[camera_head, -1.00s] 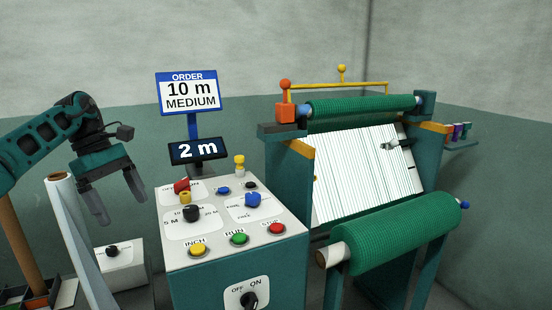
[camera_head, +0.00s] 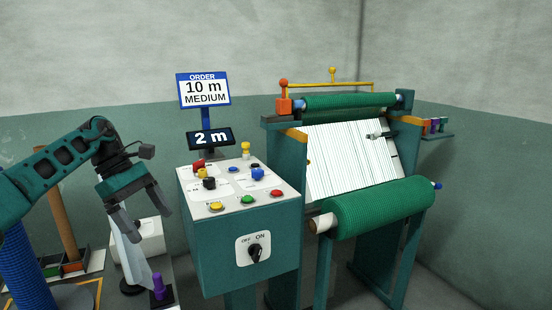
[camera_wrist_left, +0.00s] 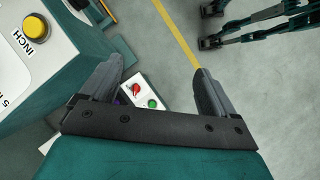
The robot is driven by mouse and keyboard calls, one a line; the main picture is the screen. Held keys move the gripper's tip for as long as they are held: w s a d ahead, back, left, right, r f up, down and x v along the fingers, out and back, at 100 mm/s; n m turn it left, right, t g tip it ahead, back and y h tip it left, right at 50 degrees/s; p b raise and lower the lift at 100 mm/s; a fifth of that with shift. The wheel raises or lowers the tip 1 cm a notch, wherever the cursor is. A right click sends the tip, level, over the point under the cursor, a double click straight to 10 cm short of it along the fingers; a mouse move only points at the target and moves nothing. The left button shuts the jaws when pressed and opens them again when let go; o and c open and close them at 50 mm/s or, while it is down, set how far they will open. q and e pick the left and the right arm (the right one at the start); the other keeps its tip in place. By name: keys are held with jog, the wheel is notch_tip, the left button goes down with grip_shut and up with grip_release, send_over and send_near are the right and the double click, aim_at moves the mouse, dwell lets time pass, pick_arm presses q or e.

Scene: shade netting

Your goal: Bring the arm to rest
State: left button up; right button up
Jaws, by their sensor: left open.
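My left gripper (camera_head: 150,222) is open and empty, to the left of the control console (camera_head: 243,240) in the head view. Its fingers point down, with a white tapered roll or cone (camera_head: 130,258) behind and below them. In the left wrist view the two fingers of my left gripper (camera_wrist_left: 160,85) are spread apart with nothing between them. The yellow INCH button (camera_wrist_left: 35,27) on the console shows at upper left there. My right gripper does not show for certain; dark links at the wrist view's upper right are unclear.
The console carries several knobs and buttons, and its front switch (camera_head: 256,251) is near ON. The netting machine (camera_head: 352,165) with a green roll (camera_head: 380,208) stands to the right. An order sign (camera_head: 203,90) reads 10 m MEDIUM; a display (camera_head: 210,138) reads 2 m.

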pick_arm(q)
jog(key=s+d+f+n+t+h, duration=0.2)
jog(key=d+f+n+t+h, duration=0.15)
jog(key=d+n, duration=0.35)
jog(key=s+d+f+n+t+h, duration=0.2)
jog(key=d+f+n+h, duration=0.35)
jog(key=d, duration=0.45)
jog(key=s+d+f+n+t+h, duration=0.35)
jog(key=d+n, duration=0.25)
jog(key=d, duration=0.2)
jog(key=s+a+f+m+t+y, duration=0.1)
jog(key=s+a+f+m+y, duration=0.7)
jog(key=m, duration=0.9)
jog(key=s+a+f+m+t+y, duration=0.2)
jog(key=s+a+f+m+y, duration=0.6)
jog(key=m, duration=1)
jog(key=s+f, duration=0.2)
jog(key=s, duration=0.1)
jog(key=shift+s+a+f, duration=0.15)
jog(key=shift+s+f, duration=0.2)
jog(key=shift+s, duration=0.05)
